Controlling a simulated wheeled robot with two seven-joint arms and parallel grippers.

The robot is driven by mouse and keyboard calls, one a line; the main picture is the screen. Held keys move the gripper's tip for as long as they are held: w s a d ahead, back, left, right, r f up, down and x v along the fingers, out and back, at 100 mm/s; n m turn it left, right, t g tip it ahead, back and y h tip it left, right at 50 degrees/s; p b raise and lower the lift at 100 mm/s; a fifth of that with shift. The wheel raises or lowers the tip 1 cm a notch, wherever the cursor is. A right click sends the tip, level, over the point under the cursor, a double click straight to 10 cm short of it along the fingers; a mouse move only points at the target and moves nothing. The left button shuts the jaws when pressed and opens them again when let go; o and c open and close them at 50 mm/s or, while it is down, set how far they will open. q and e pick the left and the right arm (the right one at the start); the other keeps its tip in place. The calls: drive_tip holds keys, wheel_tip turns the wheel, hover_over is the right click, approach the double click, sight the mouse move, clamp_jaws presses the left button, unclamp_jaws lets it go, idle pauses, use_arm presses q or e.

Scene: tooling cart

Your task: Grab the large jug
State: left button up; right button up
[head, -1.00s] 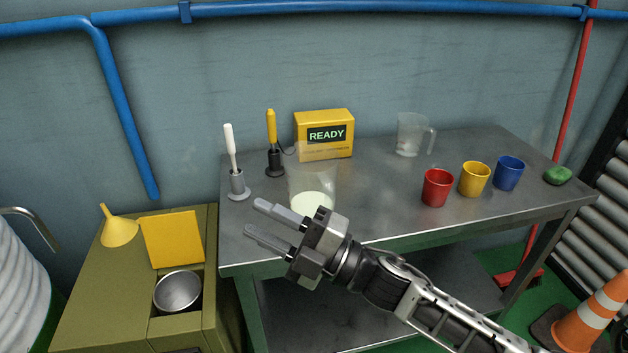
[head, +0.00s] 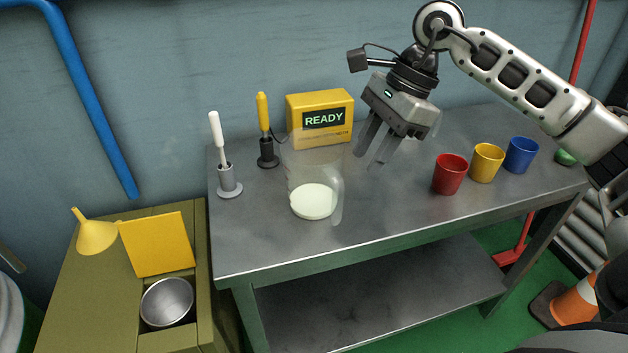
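A large clear jug (head: 313,178) with pale liquid in its bottom stands upright on the metal cart top (head: 400,215), its handle at the right. A smaller clear jug (head: 436,121) at the back is mostly hidden behind my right gripper. My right gripper (head: 368,161) is in the air above the cart, to the right of the large jug and apart from it. Its two fingers point down and are spread, with nothing between them. My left gripper is not in view.
Red (head: 450,175), yellow (head: 487,162) and blue (head: 521,155) cups stand at the right. A yellow READY box (head: 320,118), a yellow-handled tool (head: 264,125) and a white-handled tool (head: 220,150) stand behind and left of the large jug. The cart's front middle is clear.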

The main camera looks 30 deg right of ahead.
sight(343, 196)
drive_tip(key=x, duration=1)
drive_tip(key=shift+w+a+p, duration=0.15)
drive_tip(key=shift+p, duration=0.25)
drive_tip(key=shift+r, duration=0.15)
clamp_jaws()
